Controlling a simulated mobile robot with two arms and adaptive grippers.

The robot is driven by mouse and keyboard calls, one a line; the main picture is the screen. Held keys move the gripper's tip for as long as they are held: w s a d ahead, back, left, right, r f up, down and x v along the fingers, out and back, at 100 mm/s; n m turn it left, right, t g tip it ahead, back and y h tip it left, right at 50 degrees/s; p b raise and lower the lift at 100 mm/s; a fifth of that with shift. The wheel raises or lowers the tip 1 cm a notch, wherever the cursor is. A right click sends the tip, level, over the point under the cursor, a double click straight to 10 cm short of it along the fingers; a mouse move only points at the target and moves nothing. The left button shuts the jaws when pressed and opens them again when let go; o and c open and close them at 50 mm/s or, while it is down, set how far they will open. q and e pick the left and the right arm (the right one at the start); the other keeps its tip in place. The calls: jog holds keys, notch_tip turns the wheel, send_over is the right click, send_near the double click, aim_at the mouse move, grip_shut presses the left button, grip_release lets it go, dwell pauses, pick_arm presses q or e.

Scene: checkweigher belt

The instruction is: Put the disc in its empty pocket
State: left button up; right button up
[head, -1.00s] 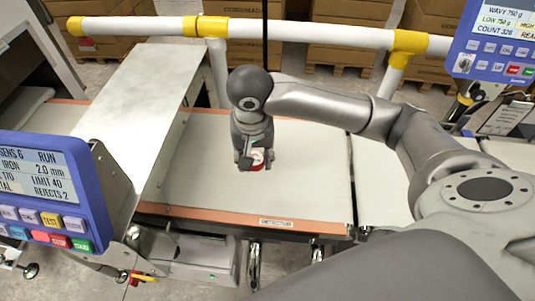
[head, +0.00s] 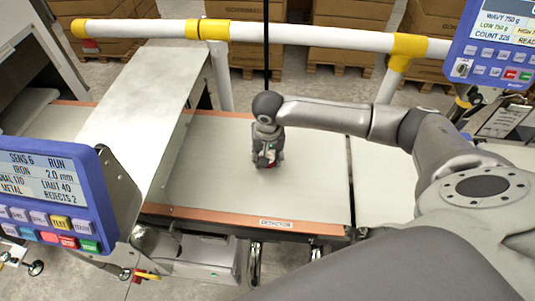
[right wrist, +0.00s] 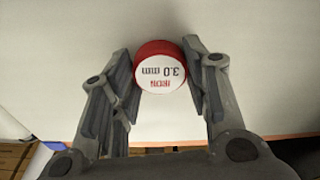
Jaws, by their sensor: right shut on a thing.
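The disc (right wrist: 160,66) is a short red cylinder with a white face printed "IRON 3.0 mm", upside down in the right wrist view. My right gripper (right wrist: 163,62) is shut on it, with one finger on each side. In the head view this gripper (head: 267,160) is over the pale belt, and a small red part of the disc (head: 271,163) shows at its tips. I cannot tell whether the disc touches the belt. I see no empty pocket in either view. My left gripper is not in view.
The pale belt (head: 225,190) has an orange edge marked "DETECTOR". A metal hood (head: 140,100) stands left of my gripper. A blue control panel (head: 50,205) is at front left, another (head: 500,45) at top right. A white and yellow rail (head: 300,36) runs behind the belt.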

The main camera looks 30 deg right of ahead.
jog(key=shift+f, duration=0.15)
jog(key=o, duration=1)
